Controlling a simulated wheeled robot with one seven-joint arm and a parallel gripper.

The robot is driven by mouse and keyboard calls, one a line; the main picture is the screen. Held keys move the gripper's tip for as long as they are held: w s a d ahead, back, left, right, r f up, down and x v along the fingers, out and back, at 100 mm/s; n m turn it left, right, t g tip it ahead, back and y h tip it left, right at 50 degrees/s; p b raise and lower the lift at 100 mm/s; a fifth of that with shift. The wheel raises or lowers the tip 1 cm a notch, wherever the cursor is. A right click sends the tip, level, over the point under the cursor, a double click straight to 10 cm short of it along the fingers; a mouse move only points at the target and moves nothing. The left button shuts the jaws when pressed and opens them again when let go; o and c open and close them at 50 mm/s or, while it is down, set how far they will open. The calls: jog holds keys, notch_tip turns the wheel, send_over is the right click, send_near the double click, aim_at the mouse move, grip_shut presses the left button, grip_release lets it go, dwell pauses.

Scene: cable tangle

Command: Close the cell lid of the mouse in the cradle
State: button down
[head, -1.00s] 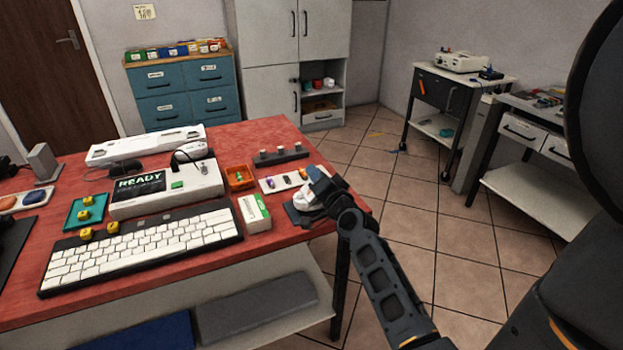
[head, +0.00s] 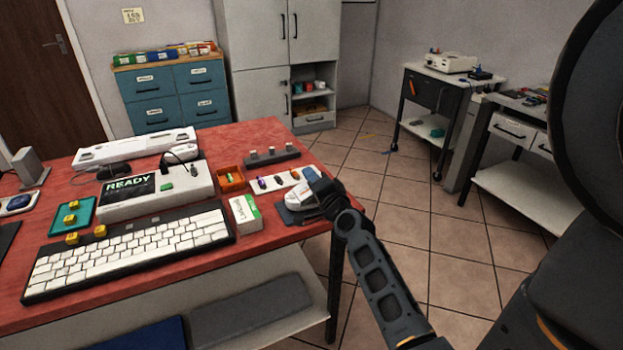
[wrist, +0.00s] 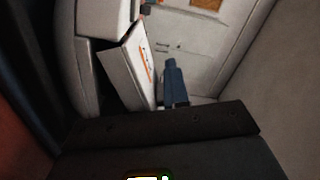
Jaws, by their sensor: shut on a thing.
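The white mouse (head: 303,195) sits in its dark cradle (head: 292,214) at the right end of the red table. In the wrist view the mouse's pale shell (wrist: 208,50) fills much of the picture. The cell lid (wrist: 128,72), a white panel with an orange mark, stands tilted to the shell on the left. My gripper (head: 314,180) is at the mouse from the right. In the wrist view its blue-grey fingers (wrist: 175,82) are together beside the lid's edge. They appear shut on the lid, but the contact is hard to see.
A white strip with small coloured pieces (head: 277,181) lies behind the cradle. A white and green box (head: 245,213) and an orange tray (head: 231,179) stand to its left, near the keyboard (head: 130,252). Open floor lies right of the table.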

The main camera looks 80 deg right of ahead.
jog(key=c, duration=1.2)
grip_release()
jog(key=shift+f, duration=0.1)
